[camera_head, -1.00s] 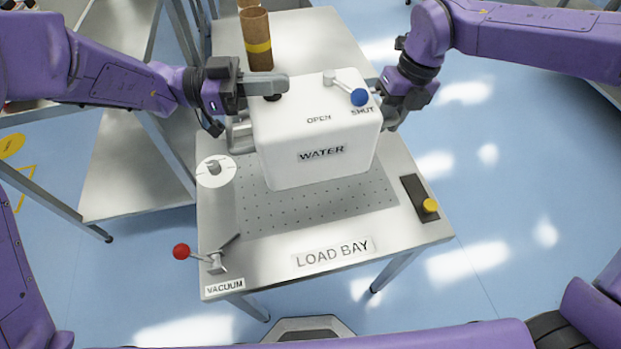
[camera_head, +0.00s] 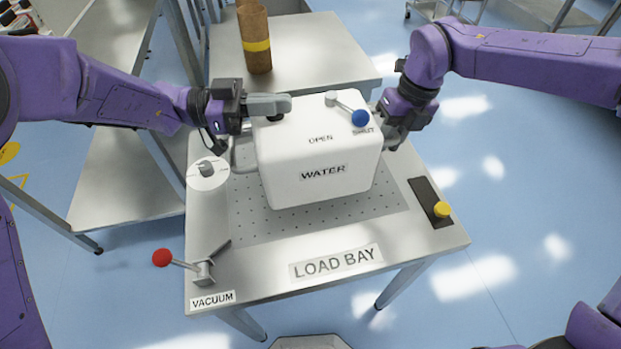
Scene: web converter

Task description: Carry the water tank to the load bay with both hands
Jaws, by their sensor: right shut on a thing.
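The white water tank (camera_head: 322,172) is upright over the perforated plate (camera_head: 290,226) of the load bay table, behind the LOAD BAY label (camera_head: 337,260). I cannot tell whether its base touches the plate. A blue-knobbed lever (camera_head: 358,117) is on its top, at the SHUT side. My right gripper (camera_head: 388,130) is shut at the tank's right side, its fingertips partly hidden; its hold there is on the tank. My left gripper (camera_head: 270,105) reaches over the tank's top left edge, above a grey side handle (camera_head: 242,155). Its finger gap is not visible.
A red-knobbed vacuum lever (camera_head: 162,258) stands at the table's front left, and a yellow button (camera_head: 441,209) at the right. A brown cylinder with a yellow band (camera_head: 256,45) stands on the table behind. A metal shelf (camera_head: 120,185) is at left.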

